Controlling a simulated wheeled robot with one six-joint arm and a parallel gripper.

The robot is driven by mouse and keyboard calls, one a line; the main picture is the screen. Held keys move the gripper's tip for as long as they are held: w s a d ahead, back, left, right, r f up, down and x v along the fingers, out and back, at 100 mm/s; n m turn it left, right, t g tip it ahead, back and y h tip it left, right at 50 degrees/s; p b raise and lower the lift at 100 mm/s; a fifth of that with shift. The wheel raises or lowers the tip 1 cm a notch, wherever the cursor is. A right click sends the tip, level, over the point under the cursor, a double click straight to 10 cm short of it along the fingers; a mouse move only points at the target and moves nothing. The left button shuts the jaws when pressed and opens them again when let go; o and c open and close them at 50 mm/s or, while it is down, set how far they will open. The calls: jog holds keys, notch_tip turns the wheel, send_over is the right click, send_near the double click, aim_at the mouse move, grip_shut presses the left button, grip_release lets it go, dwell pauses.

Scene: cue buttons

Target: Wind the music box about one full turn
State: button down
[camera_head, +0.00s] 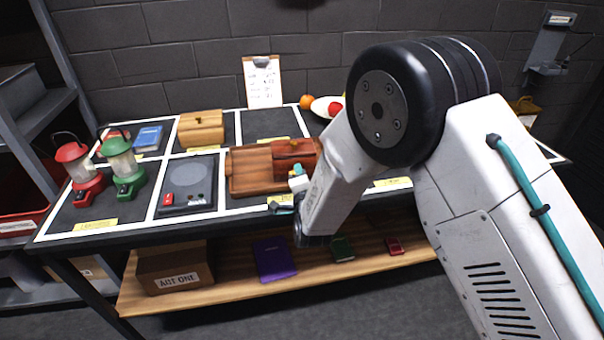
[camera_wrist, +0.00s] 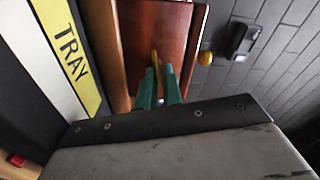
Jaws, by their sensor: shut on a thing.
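The music box looks like the reddish-brown wooden box (camera_head: 293,148) on the wooden tray (camera_head: 243,187) near the middle of the table. Its polished brown face (camera_wrist: 152,22) fills the upper middle of the wrist view. A brass-coloured key (camera_wrist: 155,59) stands out from that face. My gripper (camera_wrist: 159,80) has its two green fingers shut on the key, one on each side. In the head view my gripper (camera_head: 298,178) is at the box's front, and my arm covers the box's right side. The key's far end and its exact angle are partly hidden by the fingers.
A light wooden box (camera_head: 201,129), a grey device with a red button (camera_head: 188,186), a red lantern (camera_head: 80,172) and a green lantern (camera_head: 122,165) stand to the left. A clipboard (camera_head: 263,82) and a plate of fruit (camera_head: 322,107) are behind. A shelf (camera_head: 215,288) runs below.

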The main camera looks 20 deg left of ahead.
jog(key=shift+f+m, duration=0.15)
jog(key=shift+m, duration=1.45)
jog(key=c, duration=1.6)
grip_release()
jog(key=shift+c, duration=0.2)
jog(key=shift+s, duration=0.1)
jog(key=v, duration=0.7)
jog(key=shift+s+d, duration=0.15)
jog(key=shift+s, duration=0.15)
